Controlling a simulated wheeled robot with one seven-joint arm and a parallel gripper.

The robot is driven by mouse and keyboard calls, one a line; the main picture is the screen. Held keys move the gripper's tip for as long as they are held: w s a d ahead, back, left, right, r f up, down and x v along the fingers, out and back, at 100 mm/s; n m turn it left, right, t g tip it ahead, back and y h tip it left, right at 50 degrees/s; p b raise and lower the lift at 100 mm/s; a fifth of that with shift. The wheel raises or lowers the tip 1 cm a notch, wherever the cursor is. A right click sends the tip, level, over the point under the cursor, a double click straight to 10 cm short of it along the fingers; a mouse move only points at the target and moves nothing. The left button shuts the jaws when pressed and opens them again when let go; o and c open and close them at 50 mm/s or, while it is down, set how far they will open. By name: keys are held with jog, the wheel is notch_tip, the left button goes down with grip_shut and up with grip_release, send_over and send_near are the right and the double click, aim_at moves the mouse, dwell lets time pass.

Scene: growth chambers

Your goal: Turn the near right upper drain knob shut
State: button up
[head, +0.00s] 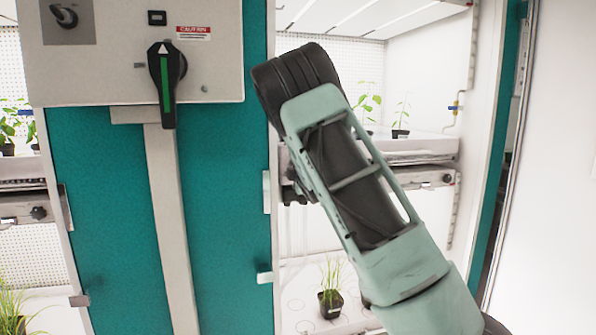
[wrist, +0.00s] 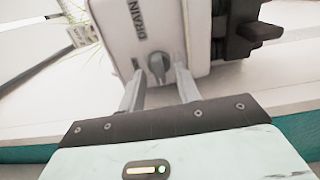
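The drain knob (wrist: 158,66) is a small grey knob on a white box (wrist: 125,25) marked "DRAIN" in the wrist view. The two grey fingers of my gripper (wrist: 159,76) stand apart, one on each side of the knob. The right finger is close to the knob. A gap shows between the knob and the left finger. Whether either finger touches it, I cannot tell. In the head view my arm hides the knob and most of my gripper.
A black fitting (wrist: 255,33) sticks out at the box's right. In the head view, a plant shelf (head: 420,148) lies right of my arm and a potted plant (head: 330,300) stands below. A control box (head: 215,65) with a black-and-green handle (head: 166,85) is at left.

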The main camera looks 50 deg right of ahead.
jog(key=b+v, duration=0.1)
jog(key=v, duration=1.6)
jog(key=shift+a+b, duration=0.2)
jog(key=shift+b, duration=0.2)
jog(key=shift+s+f, duration=0.1)
